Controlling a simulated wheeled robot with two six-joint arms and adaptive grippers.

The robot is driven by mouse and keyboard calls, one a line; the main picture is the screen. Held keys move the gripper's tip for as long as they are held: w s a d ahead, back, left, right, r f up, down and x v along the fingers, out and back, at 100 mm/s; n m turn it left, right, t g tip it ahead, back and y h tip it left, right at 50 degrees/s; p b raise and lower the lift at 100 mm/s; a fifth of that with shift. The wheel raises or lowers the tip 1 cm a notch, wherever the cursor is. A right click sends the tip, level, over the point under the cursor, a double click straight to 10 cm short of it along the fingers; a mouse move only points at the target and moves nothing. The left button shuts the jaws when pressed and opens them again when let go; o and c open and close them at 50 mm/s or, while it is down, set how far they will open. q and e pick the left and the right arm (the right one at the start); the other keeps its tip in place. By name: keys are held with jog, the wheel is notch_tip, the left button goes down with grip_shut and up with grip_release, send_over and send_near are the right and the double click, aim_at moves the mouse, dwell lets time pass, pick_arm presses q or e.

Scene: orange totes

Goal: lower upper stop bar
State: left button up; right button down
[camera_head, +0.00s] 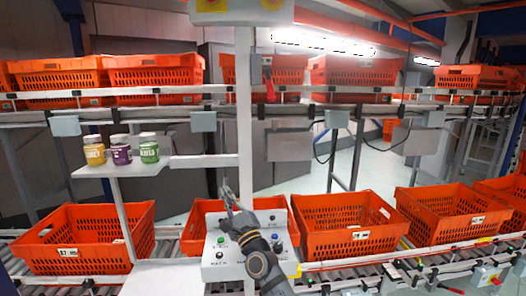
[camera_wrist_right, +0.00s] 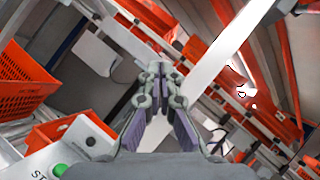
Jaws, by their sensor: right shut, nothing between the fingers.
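My right gripper (camera_head: 229,195) is raised in front of the white upright post, fingers pointing up. In the right wrist view its fingers (camera_wrist_right: 160,72) are together with nothing between them. A small red lever (camera_head: 270,88) hangs at the upper conveyor (camera_head: 350,114), just right of the post, above and apart from my gripper. I cannot tell whether it belongs to the upper stop bar, and no bar stands out clearly. My left gripper is not in view.
Orange totes stand on the upper conveyor and on the lower rollers, such as the front-left tote (camera_head: 82,240). A grey button box (camera_head: 214,272) sits behind my right arm. The white post (camera_head: 244,130) stands close to my gripper.

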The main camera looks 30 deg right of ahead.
aim_at(269, 84)
jog(key=s+d+r+m+h, duration=0.1)
jog(key=d+r+m+h, duration=0.3)
jog(key=r+m+h, duration=0.3)
jog(key=s+d+r+m+g+h, duration=0.1)
jog(key=d+r+m+h, duration=0.4)
jog(key=m, duration=1)
notch_tip(269, 84, up, 3)
jog(key=h, duration=0.4)
jog(key=shift+s+d+r+m, duration=0.15)
jog(key=shift+s+d+m, duration=0.05)
jog(key=shift+s+m, duration=0.2)
jog(key=shift+w+r, duration=0.1)
jog(key=w+d+r+p, duration=0.3)
jog(key=d+r+p, duration=0.1)
jog(key=r+p, duration=0.4)
notch_tip(269, 84, up, 2)
jog(key=shift+d+r, duration=0.1)
jog(key=shift+d, duration=0.15)
jog(key=shift+w, duration=0.1)
